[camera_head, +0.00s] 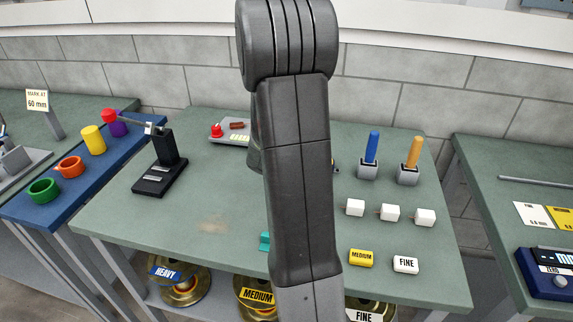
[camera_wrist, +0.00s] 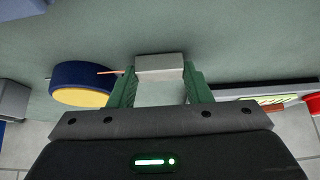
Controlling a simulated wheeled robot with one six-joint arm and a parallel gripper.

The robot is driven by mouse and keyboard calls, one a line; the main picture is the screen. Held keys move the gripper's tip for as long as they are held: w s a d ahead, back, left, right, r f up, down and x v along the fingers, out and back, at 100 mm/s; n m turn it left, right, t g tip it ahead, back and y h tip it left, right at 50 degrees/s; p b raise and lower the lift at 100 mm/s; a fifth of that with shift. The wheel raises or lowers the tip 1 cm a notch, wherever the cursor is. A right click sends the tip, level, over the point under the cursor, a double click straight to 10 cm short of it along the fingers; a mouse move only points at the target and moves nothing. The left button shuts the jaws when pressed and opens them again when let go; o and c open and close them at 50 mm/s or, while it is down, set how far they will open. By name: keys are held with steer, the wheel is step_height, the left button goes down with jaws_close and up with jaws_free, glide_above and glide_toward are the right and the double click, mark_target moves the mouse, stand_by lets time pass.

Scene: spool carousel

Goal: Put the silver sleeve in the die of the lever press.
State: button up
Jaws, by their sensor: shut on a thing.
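My gripper, with green fingers, shows in the wrist view (camera_wrist: 160,82). It is shut on a pale grey block (camera_wrist: 160,66); I cannot tell whether this is the silver sleeve. A thin copper-coloured wire (camera_wrist: 108,72) sticks out to its left, by the left finger. In the head view my arm hides the gripper and the held block. The black lever press (camera_head: 168,150) stands at the left of the middle table, its lever reaching left to a red knob (camera_head: 108,116). Light grey parts (camera_head: 153,178) lie on its base; I cannot make out the die opening.
A blue puck with a yellow face (camera_wrist: 82,84) is left of the fingers in the wrist view. A tray with a red button (camera_head: 217,131) stands at the back. White blocks (camera_head: 390,212), labelled blocks (camera_head: 361,257) and two handled tools (camera_head: 371,150) are at right. The table's front left is clear.

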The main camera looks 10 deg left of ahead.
steer(key=o, duration=1)
steer(key=shift+o, duration=0.2)
